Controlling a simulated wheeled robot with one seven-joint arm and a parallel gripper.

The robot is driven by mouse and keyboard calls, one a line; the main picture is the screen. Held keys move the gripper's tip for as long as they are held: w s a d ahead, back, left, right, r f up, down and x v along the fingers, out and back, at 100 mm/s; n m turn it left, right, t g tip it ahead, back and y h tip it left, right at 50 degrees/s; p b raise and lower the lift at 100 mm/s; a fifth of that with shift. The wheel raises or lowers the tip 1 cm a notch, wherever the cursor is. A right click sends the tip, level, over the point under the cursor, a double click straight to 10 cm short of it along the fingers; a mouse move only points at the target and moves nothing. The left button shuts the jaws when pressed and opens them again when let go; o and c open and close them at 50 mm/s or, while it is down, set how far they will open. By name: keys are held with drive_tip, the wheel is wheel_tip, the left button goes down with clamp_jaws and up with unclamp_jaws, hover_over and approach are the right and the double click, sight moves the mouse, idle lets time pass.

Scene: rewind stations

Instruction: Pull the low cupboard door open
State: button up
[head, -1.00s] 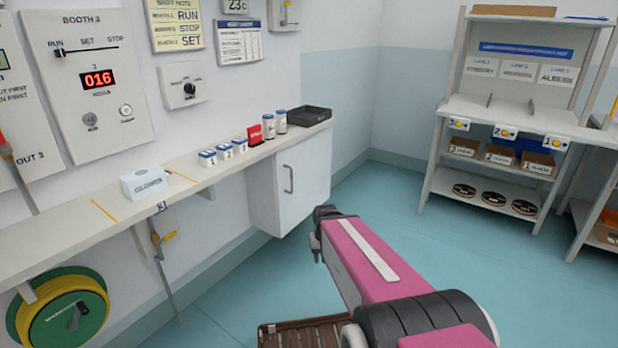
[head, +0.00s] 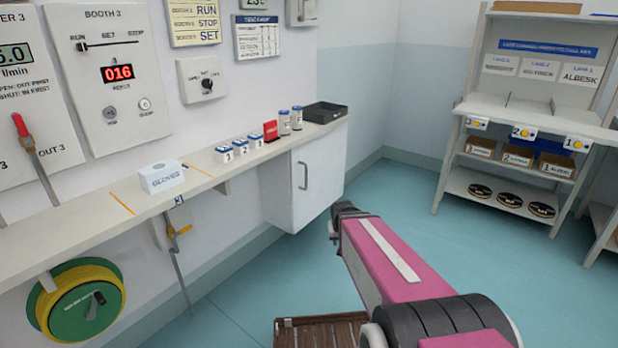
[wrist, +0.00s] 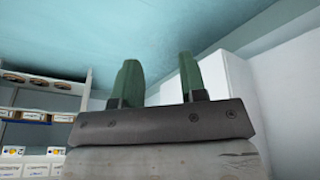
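The low cupboard (head: 325,185) is a white box under the right end of the wall shelf in the head view. Its door (head: 303,195) looks shut and carries a grey vertical bar handle (head: 303,176). My gripper shows in the wrist view (wrist: 158,85) with its two green fingers apart and nothing between them. In the head view the end of my arm is in front of the cupboard, low and to its right, apart from the handle. The fingers are hard to make out there. A white surface behind the fingers in the wrist view may be the cupboard (wrist: 225,75).
The wall shelf (head: 110,212) holds a gloves box (head: 161,178), small jars, a red item and a black tray (head: 324,112). A green and yellow reel (head: 82,302) hangs at lower left. A shelving rack (head: 500,130) stands at right. Blue floor is clear between.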

drive_tip(key=w+t, duration=0.5)
drive_tip(key=w, duration=0.8)
drive_tip(key=n+t+y, duration=0.3)
drive_tip(key=t+y, duration=0.2)
drive_tip(key=t, duration=0.4)
approach(306, 176)
drive_tip(key=x, duration=1)
drive_tip(key=shift+w+d+f, duration=0.1)
drive_tip(key=shift+w+f, duration=0.2)
drive_tip(key=shift+w, duration=0.1)
clamp_jaws()
